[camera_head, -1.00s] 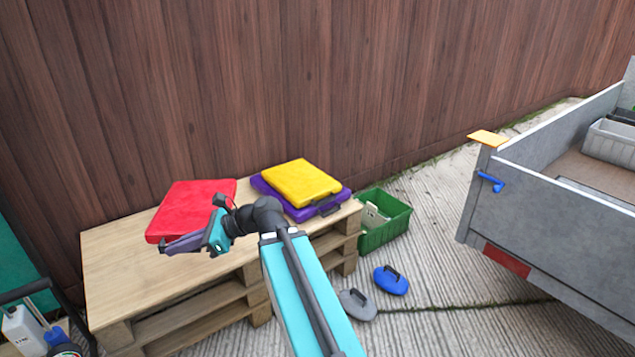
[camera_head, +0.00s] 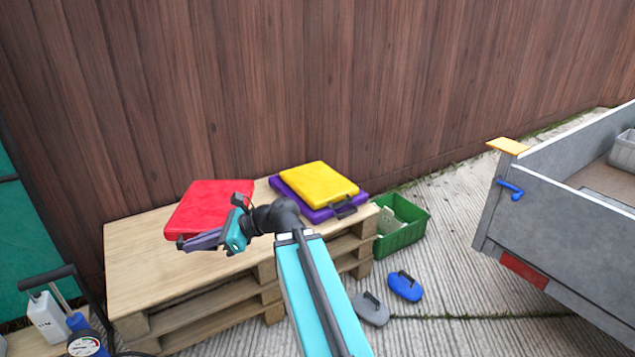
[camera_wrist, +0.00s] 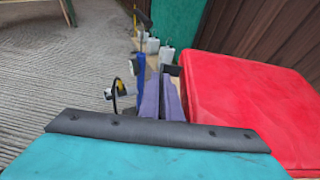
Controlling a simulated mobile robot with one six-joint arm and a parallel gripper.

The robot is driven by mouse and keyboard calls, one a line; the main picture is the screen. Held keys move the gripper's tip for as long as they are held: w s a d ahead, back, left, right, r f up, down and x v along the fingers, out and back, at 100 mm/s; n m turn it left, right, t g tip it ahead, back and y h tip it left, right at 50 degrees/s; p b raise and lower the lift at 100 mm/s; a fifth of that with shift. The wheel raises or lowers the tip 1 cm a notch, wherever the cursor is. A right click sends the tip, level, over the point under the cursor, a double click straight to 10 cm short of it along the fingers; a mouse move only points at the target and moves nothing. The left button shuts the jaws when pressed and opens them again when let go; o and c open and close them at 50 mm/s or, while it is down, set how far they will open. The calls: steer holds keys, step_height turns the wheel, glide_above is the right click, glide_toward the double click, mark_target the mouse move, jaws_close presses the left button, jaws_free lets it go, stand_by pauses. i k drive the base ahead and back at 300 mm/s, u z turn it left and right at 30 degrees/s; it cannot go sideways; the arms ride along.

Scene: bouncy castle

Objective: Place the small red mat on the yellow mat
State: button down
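The small red mat (camera_head: 212,205) lies on the left part of the wooden pallet table and fills the right of the wrist view (camera_wrist: 250,105). The yellow mat (camera_head: 318,183) lies on a purple mat (camera_head: 356,198) at the table's right end. My gripper (camera_head: 185,242) is at the front edge of the red mat, its purple fingers pointing left. In the wrist view the fingers (camera_wrist: 161,92) are close together beside the mat. A dark piece near the fingertips may be the mat's handle; I cannot tell whether it is between them.
The pallet table (camera_head: 140,270) has bare wood at its left. A green crate (camera_head: 400,235) stands right of it. A blue float (camera_head: 405,286) and a grey one (camera_head: 370,310) lie on the ground. A trailer (camera_head: 550,225) stands right; a wooden fence is behind.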

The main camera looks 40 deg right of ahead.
mark_target(318, 183)
steer(key=i, duration=1.4)
